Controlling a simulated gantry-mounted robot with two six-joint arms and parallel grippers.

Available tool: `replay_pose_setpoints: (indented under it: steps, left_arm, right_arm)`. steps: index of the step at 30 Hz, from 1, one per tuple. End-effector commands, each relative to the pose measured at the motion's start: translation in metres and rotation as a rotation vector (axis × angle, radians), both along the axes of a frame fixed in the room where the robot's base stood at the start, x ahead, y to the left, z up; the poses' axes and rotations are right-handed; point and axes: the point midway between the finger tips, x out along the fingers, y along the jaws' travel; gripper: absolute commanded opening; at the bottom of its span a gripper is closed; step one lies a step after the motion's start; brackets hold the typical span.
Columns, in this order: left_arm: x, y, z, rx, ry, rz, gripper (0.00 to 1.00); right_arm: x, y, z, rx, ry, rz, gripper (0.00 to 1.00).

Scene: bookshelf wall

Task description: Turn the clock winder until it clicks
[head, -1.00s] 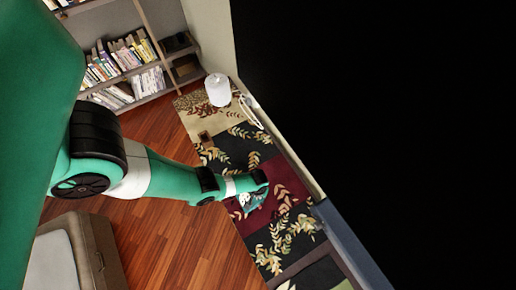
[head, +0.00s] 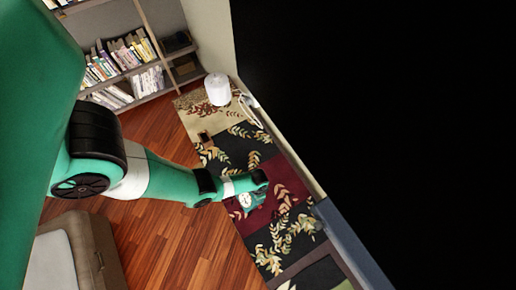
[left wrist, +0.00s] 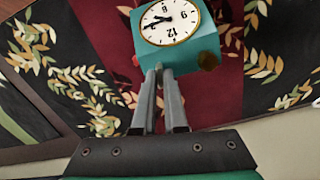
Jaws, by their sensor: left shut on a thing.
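A teal box-shaped clock (head: 255,200) with a white face rests on the dark red part of the patterned surface in the head view, just below the end of my left arm. In the left wrist view the clock (left wrist: 193,50) is at the top, with its 12 towards me and a dark brownish knob (left wrist: 208,61) at its near right corner. My left gripper (left wrist: 159,70) has its fingertips together at the clock's near side. They are shut on a small part there, apparently the clock winder, which the fingers hide. My right gripper is out of view.
A white cylinder (head: 218,89) and a small brown object (head: 205,137) stand farther along the patterned surface. A bookshelf (head: 140,70) is at the back left. A large dark panel (head: 400,120) borders the right side.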

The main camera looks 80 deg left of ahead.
Motion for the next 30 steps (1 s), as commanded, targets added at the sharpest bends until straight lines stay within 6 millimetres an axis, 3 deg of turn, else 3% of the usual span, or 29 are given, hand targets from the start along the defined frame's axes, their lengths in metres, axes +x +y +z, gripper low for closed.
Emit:
replay_pose_setpoints:
  steps: [30]
  left_arm:
    - [-0.0005, 0.0000, -0.0006, 0.000, 0.001, -0.965, 0.00]
  right_arm:
    - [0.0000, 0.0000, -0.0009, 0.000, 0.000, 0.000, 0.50]
